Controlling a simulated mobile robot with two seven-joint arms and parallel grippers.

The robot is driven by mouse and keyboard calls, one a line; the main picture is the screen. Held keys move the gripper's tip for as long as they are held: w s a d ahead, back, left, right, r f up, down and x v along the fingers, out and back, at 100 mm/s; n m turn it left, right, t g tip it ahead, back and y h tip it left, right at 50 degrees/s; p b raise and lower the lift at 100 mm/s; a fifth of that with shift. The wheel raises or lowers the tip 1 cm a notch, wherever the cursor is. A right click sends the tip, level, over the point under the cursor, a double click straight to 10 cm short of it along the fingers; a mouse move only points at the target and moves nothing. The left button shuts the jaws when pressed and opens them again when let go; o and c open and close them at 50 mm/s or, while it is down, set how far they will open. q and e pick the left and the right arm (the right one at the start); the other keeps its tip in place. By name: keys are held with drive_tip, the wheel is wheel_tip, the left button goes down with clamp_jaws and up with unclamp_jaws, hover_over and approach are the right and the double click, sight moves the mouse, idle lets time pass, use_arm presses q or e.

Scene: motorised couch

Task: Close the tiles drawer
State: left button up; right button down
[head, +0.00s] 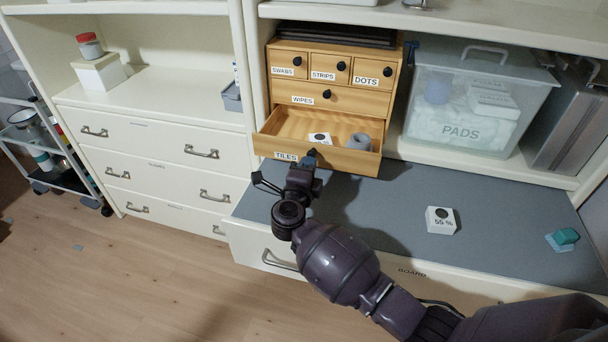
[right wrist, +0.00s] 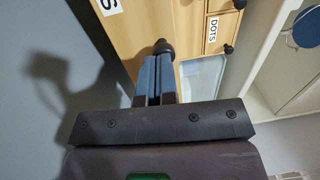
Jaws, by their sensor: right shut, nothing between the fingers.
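The tiles drawer (head: 345,162) is the bottom drawer of a small wooden chest (head: 335,85). It stands pulled out, with its label TILES at the front left. Inside lie a white labelled block (head: 319,139) and a grey cylinder (head: 359,141). My right gripper (head: 311,160) is shut and empty, its tips at the drawer front by the dark knob. In the right wrist view its blue fingers (right wrist: 154,80) are together, close to the knob (right wrist: 162,47); whether they touch it I cannot tell. My left gripper is not in view.
The other chest drawers, SWABS, STRIPS, DOTS and WIPES, are shut. A clear PADS bin (head: 470,105) stands to the right. A white 55 % block (head: 441,220) and a teal item (head: 563,238) lie on the grey counter mat (head: 370,215). The mat between is clear.

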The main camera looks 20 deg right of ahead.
drive_tip(key=shift+w+d, duration=0.15)
drive_tip(key=shift+w, duration=0.05)
idle(0.3)
